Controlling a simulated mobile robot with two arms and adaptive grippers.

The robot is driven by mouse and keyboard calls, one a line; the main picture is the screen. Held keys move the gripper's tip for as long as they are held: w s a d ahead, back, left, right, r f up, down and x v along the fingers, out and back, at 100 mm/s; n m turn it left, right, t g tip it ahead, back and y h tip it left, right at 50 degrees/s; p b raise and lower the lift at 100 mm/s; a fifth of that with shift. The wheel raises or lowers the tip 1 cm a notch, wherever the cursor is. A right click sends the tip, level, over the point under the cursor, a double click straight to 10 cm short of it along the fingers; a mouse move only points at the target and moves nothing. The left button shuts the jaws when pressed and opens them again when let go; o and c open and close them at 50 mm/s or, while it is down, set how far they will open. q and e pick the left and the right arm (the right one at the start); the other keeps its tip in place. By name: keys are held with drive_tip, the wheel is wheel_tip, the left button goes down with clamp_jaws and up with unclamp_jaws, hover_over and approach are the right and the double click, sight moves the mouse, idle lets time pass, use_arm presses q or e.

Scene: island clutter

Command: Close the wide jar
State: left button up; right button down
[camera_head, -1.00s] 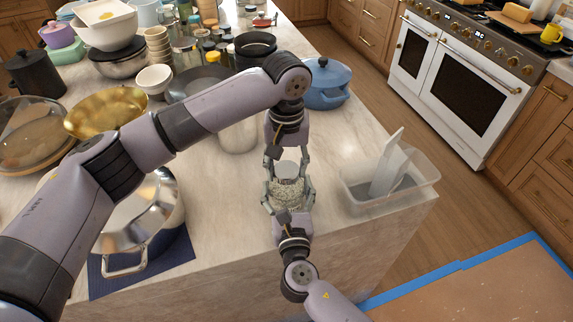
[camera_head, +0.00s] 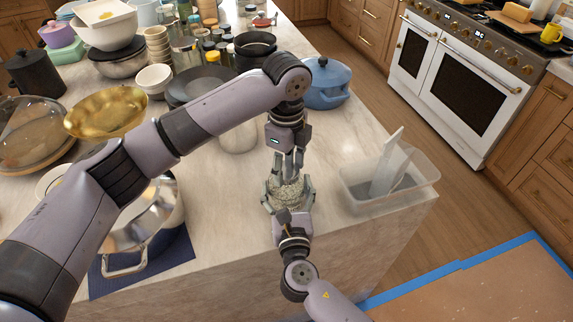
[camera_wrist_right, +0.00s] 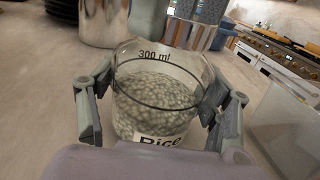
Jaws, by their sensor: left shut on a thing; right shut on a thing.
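The wide jar (camera_wrist_right: 160,95) is clear, with pale grains inside, a "300 ml" mark and a "Rice" label. My right gripper (camera_head: 288,202) is shut around its sides. The jar (camera_head: 288,193) stands upright near the island's front edge in the head view. My left gripper (camera_head: 287,168) points down directly above the jar, shut on the grey lid, which its fingers mostly hide in the head view. A grey metallic part (camera_wrist_right: 192,30) shows above the jar's far right side in the right wrist view. I cannot tell whether the lid is seated on the rim.
A clear plastic bin (camera_head: 375,203) stands right of the jar. A silver canister (camera_head: 238,138) and a blue pot (camera_head: 326,85) stand behind. A steel pot (camera_head: 150,225) on a dark blue mat is at the left. Bare countertop lies around the jar.

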use_arm(q)
drive_tip(key=m, duration=0.7)
drive_tip(key=o, duration=1.4)
drive_tip(key=shift+c, duration=0.2)
use_arm(e)
drive_tip(key=shift+c, duration=0.5)
unclamp_jaws()
use_arm(q)
wheel_tip(320, 180, up, 12)
